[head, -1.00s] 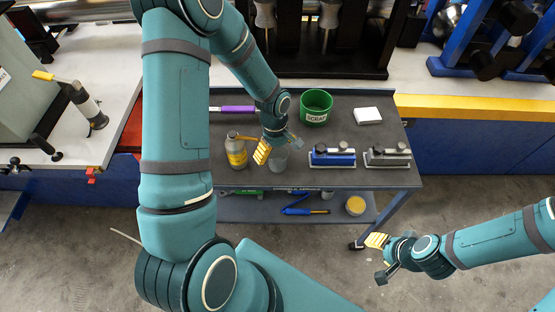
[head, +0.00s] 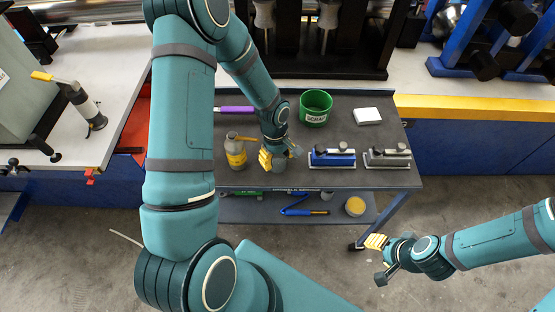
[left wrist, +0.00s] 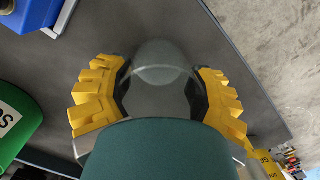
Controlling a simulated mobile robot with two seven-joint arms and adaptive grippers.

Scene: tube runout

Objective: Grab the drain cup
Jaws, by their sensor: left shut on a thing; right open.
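The drain cup, a clear greyish cup (left wrist: 160,62), stands between the yellow finger pads of my left gripper in the left wrist view. My left gripper (left wrist: 160,92) is shut on it, with a pad on each side. In the head view my left gripper (head: 273,159) is low over the front of the dark cart top, and its fingers and wrist mostly hide the cup. My right gripper (head: 378,260) is open and empty, in front of the cart at the lower right.
A bottle with a yellow label (head: 236,154) stands close left of my left gripper. A blue block-shaped tool (head: 331,158) and a grey one (head: 387,157) sit to the right. A green scrap bin (head: 316,108) and a white block (head: 367,116) are behind.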

